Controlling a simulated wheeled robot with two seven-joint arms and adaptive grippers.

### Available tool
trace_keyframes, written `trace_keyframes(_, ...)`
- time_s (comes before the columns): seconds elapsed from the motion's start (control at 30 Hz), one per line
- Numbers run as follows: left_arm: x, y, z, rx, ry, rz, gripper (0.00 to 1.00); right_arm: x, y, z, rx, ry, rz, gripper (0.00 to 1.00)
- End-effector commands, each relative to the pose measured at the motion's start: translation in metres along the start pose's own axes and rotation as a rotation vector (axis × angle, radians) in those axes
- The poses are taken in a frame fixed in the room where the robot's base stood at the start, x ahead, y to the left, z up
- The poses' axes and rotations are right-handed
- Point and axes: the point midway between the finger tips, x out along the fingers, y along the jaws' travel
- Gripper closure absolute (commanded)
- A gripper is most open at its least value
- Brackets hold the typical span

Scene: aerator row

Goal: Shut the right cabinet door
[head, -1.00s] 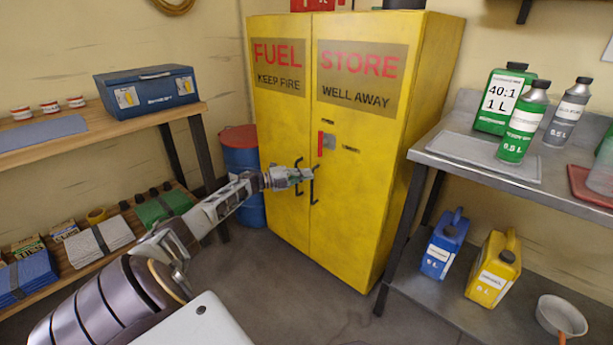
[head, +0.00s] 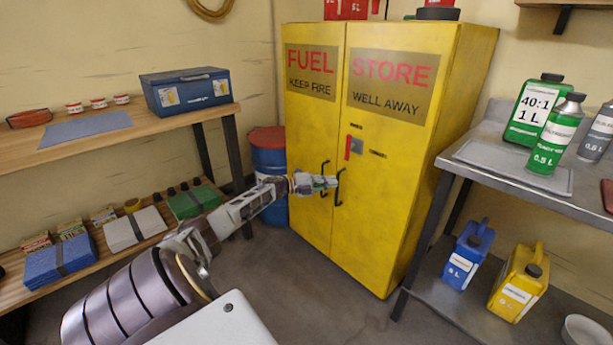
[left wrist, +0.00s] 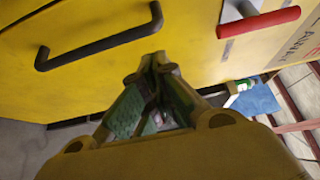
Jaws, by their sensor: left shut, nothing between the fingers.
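The yellow cabinet's right door (head: 385,150) carries the word STORE and looks flush with the left door (head: 308,140), which carries FUEL. Each door has a black bar handle near the seam; the right door's handle (head: 340,190) is partly behind my gripper. A red lever (head: 348,147) sits above it and also shows in the left wrist view (left wrist: 258,22). My left gripper (head: 332,182) is shut and empty in front of the right door, at handle height. In the left wrist view its fingertips (left wrist: 158,62) are close to the yellow door, just below a black handle (left wrist: 100,37); contact cannot be told. My right gripper is not in view.
A blue drum (head: 270,175) stands left of the cabinet. A wooden shelf bench (head: 150,122) with a blue toolbox (head: 187,90) is at left. A metal bench (head: 520,185) with bottles and jugs stands close on the right. The floor before the cabinet is clear.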

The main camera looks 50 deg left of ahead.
Motion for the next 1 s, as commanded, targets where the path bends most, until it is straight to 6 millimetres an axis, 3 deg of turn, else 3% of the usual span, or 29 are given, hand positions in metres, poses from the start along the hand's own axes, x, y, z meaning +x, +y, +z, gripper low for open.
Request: trace_keyframes(1.0, -0.048, 0.0, 0.048, 0.002, -0.003, 0.0, 1.0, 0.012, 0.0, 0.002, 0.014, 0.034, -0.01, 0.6)
